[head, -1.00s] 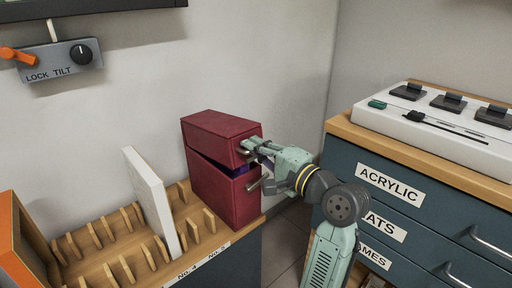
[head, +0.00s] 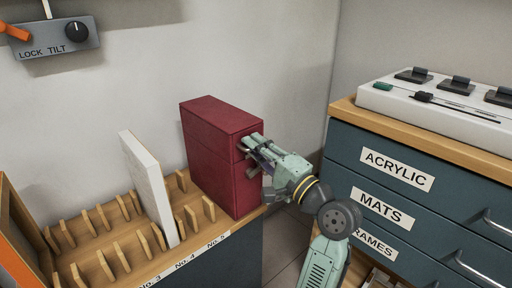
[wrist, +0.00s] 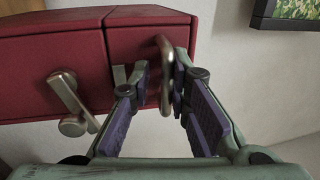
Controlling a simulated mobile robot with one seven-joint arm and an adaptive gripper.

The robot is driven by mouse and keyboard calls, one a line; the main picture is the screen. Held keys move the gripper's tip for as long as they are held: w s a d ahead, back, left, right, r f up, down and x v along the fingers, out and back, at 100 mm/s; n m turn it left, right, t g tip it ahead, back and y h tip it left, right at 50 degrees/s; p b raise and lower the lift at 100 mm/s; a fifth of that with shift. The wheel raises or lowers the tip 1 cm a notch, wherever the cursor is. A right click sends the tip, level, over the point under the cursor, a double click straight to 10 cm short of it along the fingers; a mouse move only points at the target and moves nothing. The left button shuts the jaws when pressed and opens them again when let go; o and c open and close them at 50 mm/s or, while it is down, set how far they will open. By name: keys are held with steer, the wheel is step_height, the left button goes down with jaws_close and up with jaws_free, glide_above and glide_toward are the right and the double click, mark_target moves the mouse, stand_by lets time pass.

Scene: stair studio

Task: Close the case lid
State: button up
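The dark red case (head: 222,160) stands upright at the right end of the wooden rack top. Its lid (head: 222,118) is down on the body, and only a thin seam shows between them, also in the wrist view (wrist: 150,35). My gripper (head: 248,147) is at the lid's front face. In the wrist view my fingers (wrist: 160,85) stand apart on either side of the lid's metal handle (wrist: 166,75). The right finger is close to the handle, and a gap shows on the left. A metal latch lever (wrist: 72,103) is on the case body.
A white panel (head: 148,188) stands in the slotted wooden rack (head: 120,235) left of the case. A blue drawer cabinet (head: 420,200) with a white control panel (head: 440,103) on top stands at the right. A lock-tilt switch box (head: 62,42) is on the wall.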

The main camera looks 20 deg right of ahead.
step_height(320, 180, up, 10)
steer(key=shift+r, duration=0.1)
stand_by(0.4)
steer(key=s+d+r+p, duration=0.1)
steer(key=s+d+p, duration=0.3)
steer(key=s, duration=0.7)
steer(key=shift+s+r, duration=0.25)
steer(key=shift+r, duration=0.05)
stand_by(0.8)
steer(key=shift+r+p, duration=0.1)
steer(key=shift+p, duration=0.4)
steer(key=shift+w, duration=0.1)
